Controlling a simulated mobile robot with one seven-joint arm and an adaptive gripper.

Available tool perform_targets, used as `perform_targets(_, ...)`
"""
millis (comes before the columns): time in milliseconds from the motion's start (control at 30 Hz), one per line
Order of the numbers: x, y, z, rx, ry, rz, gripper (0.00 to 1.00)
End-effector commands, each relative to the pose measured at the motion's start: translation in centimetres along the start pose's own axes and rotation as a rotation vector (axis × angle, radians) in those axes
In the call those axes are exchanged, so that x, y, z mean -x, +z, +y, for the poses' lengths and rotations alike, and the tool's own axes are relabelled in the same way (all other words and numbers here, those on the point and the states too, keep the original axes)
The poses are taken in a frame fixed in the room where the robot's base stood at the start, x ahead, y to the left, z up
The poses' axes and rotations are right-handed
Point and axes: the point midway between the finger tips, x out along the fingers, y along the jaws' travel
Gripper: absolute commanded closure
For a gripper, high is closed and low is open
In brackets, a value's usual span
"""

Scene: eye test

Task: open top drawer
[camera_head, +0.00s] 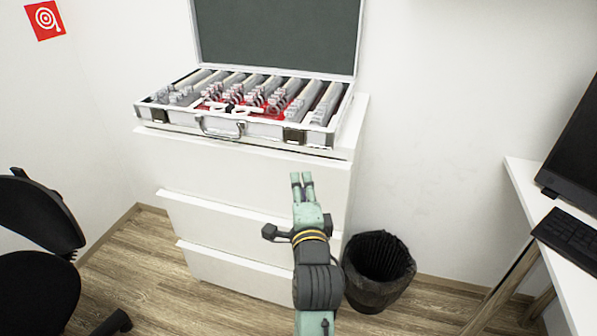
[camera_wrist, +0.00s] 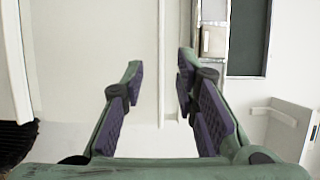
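A white chest of drawers (camera_head: 352,135) stands against the wall in the head view. Its top drawer (camera_head: 225,172) is the upper of three stacked white fronts and looks shut. No separate handle shows on it. My gripper (camera_head: 302,176) is in front of the right part of this drawer front, and my arm hides some of the lower fronts. Whether the fingertips touch the front cannot be told. In the wrist view the two fingers (camera_wrist: 157,72) are apart with nothing between them, facing pale surfaces.
An open metal case (camera_head: 222,126) of lenses lies on the chest. A black bin (camera_head: 378,270) stands at the chest's right, near my arm. A black chair (camera_head: 35,250) is at left. A white desk (camera_head: 540,205) with a keyboard (camera_head: 568,238) is at right.

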Motion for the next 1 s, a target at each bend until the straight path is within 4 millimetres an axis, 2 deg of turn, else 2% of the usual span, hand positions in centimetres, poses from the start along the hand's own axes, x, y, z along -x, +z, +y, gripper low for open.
perform_targets(67,-0.9,0.1,0.5,0.0,-0.005,-0.001,0.72)
perform_targets(133,-2.3,0.0,-0.3,-0.001,-0.001,-0.001,0.72)
perform_targets(300,-5.7,0.0,-0.3,0.0,-0.001,-0.001,0.72)
perform_targets(500,-8.3,0.1,-0.2,0.0,-0.001,-0.001,0.72)
perform_targets(633,-9.0,0.1,-0.1,0.001,-0.001,-0.001,0.72)
perform_targets(900,-9.1,0.1,-0.1,0.001,-0.002,-0.001,0.72)
perform_targets(1000,-9.1,0.1,-0.1,0.001,-0.002,-0.001,0.78)
